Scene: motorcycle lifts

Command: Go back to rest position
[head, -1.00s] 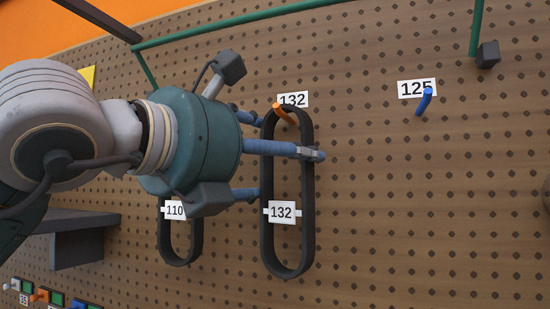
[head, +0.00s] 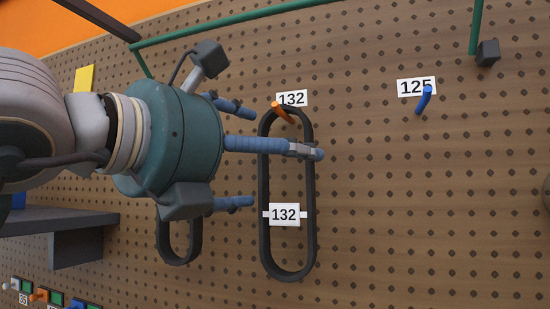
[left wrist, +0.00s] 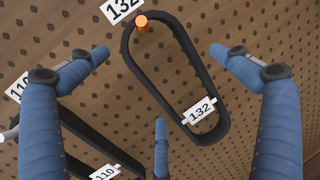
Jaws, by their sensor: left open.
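My left gripper (head: 262,156) is open and empty, its blue fingers spread in front of the pegboard. A black belt (head: 265,235) with a white 132 tag (head: 285,214) hangs upright from an orange peg (head: 281,112) under a 132 sign (head: 292,99). In the head view the middle finger crosses in front of the belt's upper part. In the left wrist view the belt (left wrist: 150,85) hangs on the orange peg (left wrist: 142,22) beyond the spread fingers (left wrist: 160,85), with nothing held between them. My right gripper is not in view.
A smaller black belt (head: 164,242) hangs partly hidden behind my left gripper; its 110 tag (left wrist: 105,173) shows in the left wrist view. A blue peg (head: 424,99) under a 125 sign (head: 416,87) is empty. A grey shelf (head: 75,220) juts out at lower left.

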